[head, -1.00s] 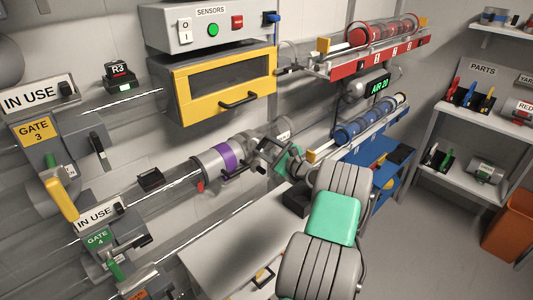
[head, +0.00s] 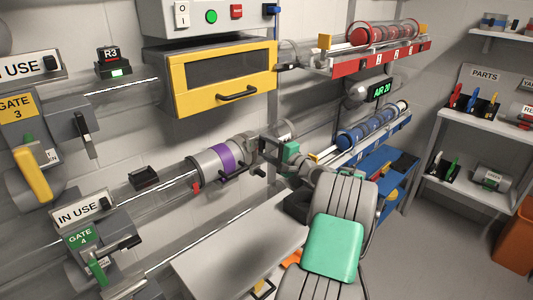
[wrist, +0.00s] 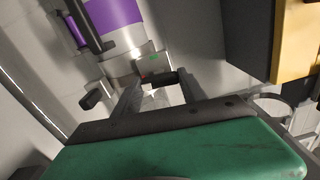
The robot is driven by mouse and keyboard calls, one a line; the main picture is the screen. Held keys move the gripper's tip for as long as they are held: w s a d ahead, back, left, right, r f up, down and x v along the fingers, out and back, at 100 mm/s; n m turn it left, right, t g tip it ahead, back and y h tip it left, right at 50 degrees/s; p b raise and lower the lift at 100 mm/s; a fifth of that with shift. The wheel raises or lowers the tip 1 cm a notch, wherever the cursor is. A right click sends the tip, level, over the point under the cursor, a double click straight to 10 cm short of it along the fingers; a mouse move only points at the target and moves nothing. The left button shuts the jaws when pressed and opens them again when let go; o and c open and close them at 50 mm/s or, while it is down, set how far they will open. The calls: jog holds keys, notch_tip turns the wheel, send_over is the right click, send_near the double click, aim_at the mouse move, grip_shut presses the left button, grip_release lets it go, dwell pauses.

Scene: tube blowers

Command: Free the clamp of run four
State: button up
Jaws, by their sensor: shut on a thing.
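The tube of run four runs from the Gate 4 block (head: 85,237) up to the right and carries a grey fitting with a purple band (head: 227,157). The purple band also shows at the top of the wrist view (wrist: 112,14). Beside the band, a grey clamp block with a small green mark (wrist: 153,60) sits on the tube. My gripper (head: 262,150) is at the right end of the fitting. In the wrist view its dark fingers (wrist: 160,92) are around a short black handle (wrist: 163,78) at the clamp. The fingers and green wrist cover hide part of the clamp.
The yellow-framed cabinet (head: 222,80) hangs close above the tube, and its edge shows in the wrist view (wrist: 292,40). The red rack (head: 385,57) and blue rack (head: 378,138) are to the right. A grey bench top (head: 225,250) lies below. Open floor is at right.

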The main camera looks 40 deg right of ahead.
jog(key=shift+f+n+b, duration=0.1)
jog(key=shift+n+b, duration=0.25)
jog(key=shift+n, duration=0.15)
jog(key=o, duration=1.4)
jog(key=shift+c, duration=0.2)
jog(key=s, duration=0.7)
jog(key=shift+s, duration=0.4)
jog(key=shift+d, duration=0.1)
